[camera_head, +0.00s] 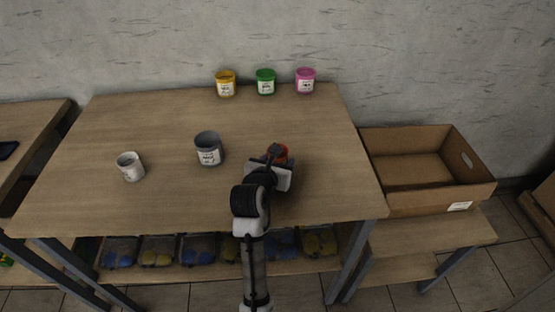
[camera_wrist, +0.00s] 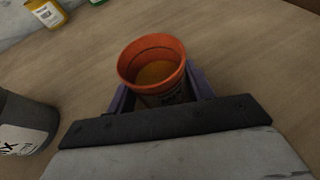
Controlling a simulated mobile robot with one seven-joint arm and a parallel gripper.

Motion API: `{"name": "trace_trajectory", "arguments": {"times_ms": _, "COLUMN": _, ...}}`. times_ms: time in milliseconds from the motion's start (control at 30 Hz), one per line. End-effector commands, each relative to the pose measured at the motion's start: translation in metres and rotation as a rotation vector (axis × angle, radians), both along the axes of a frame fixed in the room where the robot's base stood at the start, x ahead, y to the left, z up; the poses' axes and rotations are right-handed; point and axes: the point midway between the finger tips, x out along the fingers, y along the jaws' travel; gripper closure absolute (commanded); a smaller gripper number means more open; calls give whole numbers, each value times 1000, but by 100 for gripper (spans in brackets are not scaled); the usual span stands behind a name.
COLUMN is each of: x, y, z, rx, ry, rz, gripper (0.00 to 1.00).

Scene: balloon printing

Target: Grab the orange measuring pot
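The orange measuring pot (camera_wrist: 150,68) is in the middle of the wrist view, with its open mouth facing the camera and an orange inside. In the head view the orange pot (camera_head: 281,150) shows only in part, behind my gripper (camera_head: 272,162), on the right part of the table. In the wrist view my gripper (camera_wrist: 161,98) has one finger on each side of the pot's body, close to it. The rim hides the fingertips, so I cannot tell whether the fingers press on the pot.
A grey pot (camera_head: 209,150) and a white pot (camera_head: 130,167) stand left on the wooden table (camera_head: 140,120). Yellow (camera_head: 225,85), green (camera_head: 265,84) and pink (camera_head: 305,83) pots line the back edge. A cardboard box (camera_head: 425,201) sits on a lower bench at right.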

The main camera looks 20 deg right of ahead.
Motion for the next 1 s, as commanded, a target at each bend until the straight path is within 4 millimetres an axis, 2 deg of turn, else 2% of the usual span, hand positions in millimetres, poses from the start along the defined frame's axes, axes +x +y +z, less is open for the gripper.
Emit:
{"name": "trace_trajectory", "arguments": {"times_ms": 33, "x": 0, "y": 0, "z": 0, "rx": 0, "ry": 0, "rz": 0, "gripper": 54}}
{"name": "trace_trajectory", "arguments": {"times_ms": 200, "x": 0, "y": 0, "z": 0, "rx": -1, "ry": -1, "rz": 0, "gripper": 74}}
{"name": "trace_trajectory", "arguments": {"times_ms": 467, "x": 0, "y": 0, "z": 2, "rx": -1, "ry": -1, "rz": 0, "gripper": 74}}
{"name": "trace_trajectory", "arguments": {"times_ms": 667, "x": 1, "y": 0, "z": 17, "rx": -2, "ry": -5, "rz": 1, "gripper": 74}}
{"name": "trace_trajectory", "arguments": {"times_ms": 767, "x": 1, "y": 0, "z": 34, "rx": -2, "ry": -8, "rz": 1, "gripper": 74}}
{"name": "trace_trajectory", "arguments": {"times_ms": 1000, "x": 1, "y": 0, "z": 103, "rx": -4, "ry": -11, "rz": -1, "gripper": 74}}
